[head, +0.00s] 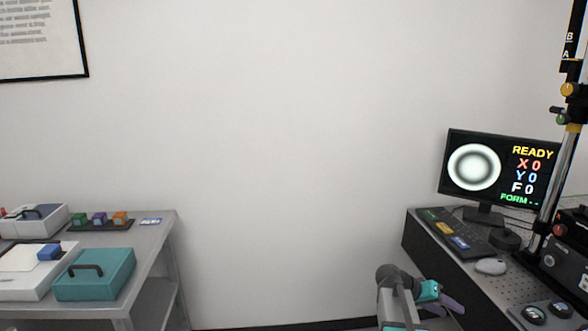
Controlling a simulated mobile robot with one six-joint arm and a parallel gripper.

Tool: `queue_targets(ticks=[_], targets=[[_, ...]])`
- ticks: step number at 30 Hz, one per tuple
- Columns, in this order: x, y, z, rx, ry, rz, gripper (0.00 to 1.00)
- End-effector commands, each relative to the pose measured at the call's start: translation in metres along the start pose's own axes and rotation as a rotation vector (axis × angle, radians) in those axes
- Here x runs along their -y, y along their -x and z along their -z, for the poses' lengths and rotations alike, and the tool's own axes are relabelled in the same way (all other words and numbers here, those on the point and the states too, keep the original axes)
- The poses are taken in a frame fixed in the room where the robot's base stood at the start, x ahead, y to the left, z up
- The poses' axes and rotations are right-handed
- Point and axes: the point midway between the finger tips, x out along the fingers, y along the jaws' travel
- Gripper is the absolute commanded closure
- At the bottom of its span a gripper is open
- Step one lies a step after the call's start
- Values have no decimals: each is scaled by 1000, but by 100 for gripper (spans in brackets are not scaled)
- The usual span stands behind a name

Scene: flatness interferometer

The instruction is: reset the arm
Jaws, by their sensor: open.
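My arm rises from the bottom edge in the head view, right of centre, with grey links and a teal part. My gripper (450,304) is at its end, small and partly hidden by the arm. It is open, and I see nothing held in it. It is in front of the right bench (505,290), near that bench's left edge; I cannot tell the exact gap.
The left table (155,240) holds a teal case (95,274) and small coloured blocks (98,219). The wall between is bare.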

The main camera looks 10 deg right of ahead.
Motion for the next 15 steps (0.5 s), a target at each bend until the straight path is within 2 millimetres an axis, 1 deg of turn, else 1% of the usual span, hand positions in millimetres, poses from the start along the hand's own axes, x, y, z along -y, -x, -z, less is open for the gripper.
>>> queue_targets(ticks=[1,5,6,11,15], targets=[[16,-1,-16,12,28,16,57],[53,-3,-51,43,90,55,57],[64,-3,-62,53,110,67,57],[103,-4,-111,95,191,116,57],[134,-5,-156,136,262,159,57]])
